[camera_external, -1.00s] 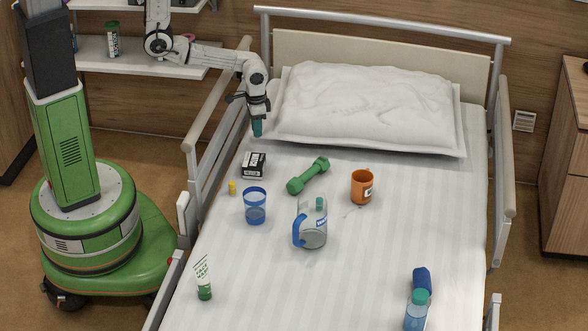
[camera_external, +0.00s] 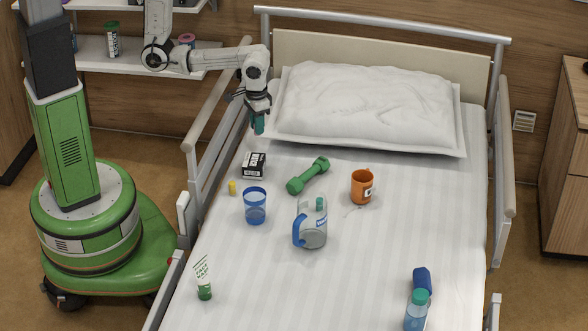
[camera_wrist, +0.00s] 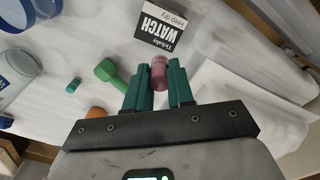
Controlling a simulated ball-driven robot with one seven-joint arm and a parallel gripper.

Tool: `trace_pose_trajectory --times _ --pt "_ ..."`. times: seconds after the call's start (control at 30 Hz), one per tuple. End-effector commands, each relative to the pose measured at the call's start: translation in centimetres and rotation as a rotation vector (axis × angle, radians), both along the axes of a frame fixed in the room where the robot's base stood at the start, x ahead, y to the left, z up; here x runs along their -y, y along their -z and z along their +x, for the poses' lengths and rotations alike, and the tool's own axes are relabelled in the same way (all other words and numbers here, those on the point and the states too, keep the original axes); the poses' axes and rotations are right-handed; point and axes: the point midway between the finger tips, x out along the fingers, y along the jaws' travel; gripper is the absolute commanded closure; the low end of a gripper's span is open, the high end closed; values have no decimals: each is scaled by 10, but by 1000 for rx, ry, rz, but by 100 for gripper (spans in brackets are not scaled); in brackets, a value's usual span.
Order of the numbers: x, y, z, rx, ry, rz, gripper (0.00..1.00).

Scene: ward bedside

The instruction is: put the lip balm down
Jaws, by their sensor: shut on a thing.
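The lip balm (camera_wrist: 159,72) is a small pink-mauve cylinder between the teal fingers of my gripper (camera_wrist: 159,67) in the wrist view. My gripper is shut on it. In the external view my gripper (camera_external: 259,124) hangs pointing down over the upper left of the bed (camera_external: 375,270), left of the pillow. The lip balm cannot be made out there. The fingers seem to be a little above the sheet, but the exact gap is hard to tell.
A black-and-white watch box (camera_external: 254,165) lies just in front of my gripper. A green dumbbell (camera_external: 308,176), yellow item (camera_external: 232,188), blue cup (camera_external: 255,206), pitcher (camera_external: 312,225) and orange mug (camera_external: 362,187) stand nearby. The pillow (camera_external: 370,105) is right; a bed rail (camera_external: 215,125) left.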

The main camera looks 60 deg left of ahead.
Motion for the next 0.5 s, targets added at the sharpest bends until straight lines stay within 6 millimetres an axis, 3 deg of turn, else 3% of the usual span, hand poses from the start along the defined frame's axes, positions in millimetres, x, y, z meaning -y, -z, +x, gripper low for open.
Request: trace_pose_trajectory --times 0.2,0.5 --pt "0 40 -2 -3 -1 3 100" --pt "0 71 -1 -2 -2 2 100"
